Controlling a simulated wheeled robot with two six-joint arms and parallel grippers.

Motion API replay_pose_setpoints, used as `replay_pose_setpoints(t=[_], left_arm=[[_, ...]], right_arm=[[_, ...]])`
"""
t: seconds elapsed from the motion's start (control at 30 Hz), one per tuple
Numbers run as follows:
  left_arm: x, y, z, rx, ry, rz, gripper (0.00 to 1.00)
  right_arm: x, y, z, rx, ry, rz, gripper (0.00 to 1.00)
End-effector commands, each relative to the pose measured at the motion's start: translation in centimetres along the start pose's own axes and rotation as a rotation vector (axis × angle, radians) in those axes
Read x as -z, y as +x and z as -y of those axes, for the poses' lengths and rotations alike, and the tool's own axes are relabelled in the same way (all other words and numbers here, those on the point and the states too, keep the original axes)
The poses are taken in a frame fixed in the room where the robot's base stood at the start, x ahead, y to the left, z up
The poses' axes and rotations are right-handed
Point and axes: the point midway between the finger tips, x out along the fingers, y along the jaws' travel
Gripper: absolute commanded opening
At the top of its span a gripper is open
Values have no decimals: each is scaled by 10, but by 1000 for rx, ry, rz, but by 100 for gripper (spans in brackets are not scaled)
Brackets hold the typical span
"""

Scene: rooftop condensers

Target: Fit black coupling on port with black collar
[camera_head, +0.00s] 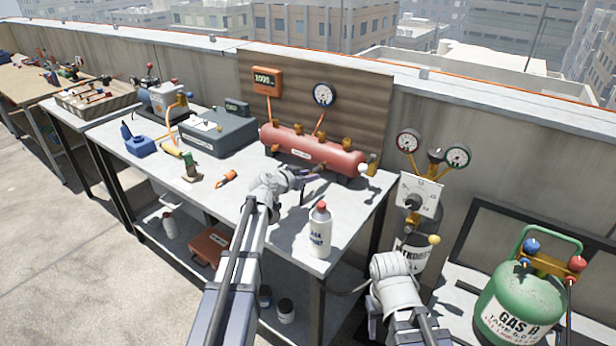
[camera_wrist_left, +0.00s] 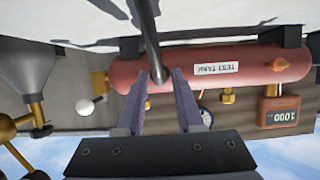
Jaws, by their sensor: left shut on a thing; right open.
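My left gripper (camera_head: 312,177) is in front of the red test tank (camera_head: 312,151), above the bench. In the left wrist view its fingers (camera_wrist_left: 164,76) are shut on a dark hose-like piece (camera_wrist_left: 148,28), with the tank (camera_wrist_left: 240,64) upside down behind. I cannot make out a separate black coupling at its end. Brass ports sit on the tank, one (camera_head: 346,144) near its right end; another (camera_wrist_left: 228,96) shows in the wrist view. I cannot tell which has a black collar. My right gripper (camera_head: 392,268) is low at the right, empty, its fingertips mostly hidden by the wrist.
A white bottle with red cap (camera_head: 319,232) stands at the bench's front right. An orange-handled tool (camera_head: 227,178) and a grey case (camera_head: 215,135) lie left. A gauge stand (camera_head: 420,195) and green gas cylinder (camera_head: 520,300) are at the right. The bench's front left is fairly clear.

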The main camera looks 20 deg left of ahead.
Motion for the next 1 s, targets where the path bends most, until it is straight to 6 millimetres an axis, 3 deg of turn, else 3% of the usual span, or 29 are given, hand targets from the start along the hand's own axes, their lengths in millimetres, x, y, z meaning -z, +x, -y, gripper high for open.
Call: replay_pose_setpoints(t=[0.77,0.8,1.0], left_arm=[[3,7,0,0,0,-1,0],[3,7,0,0,0,-1,39],[3,7,0,0,0,0,62]], right_arm=[[0,0,0,0,0,0,50],[0,0,0,0,0,0,50],[0,0,0,0,0,0,50]])
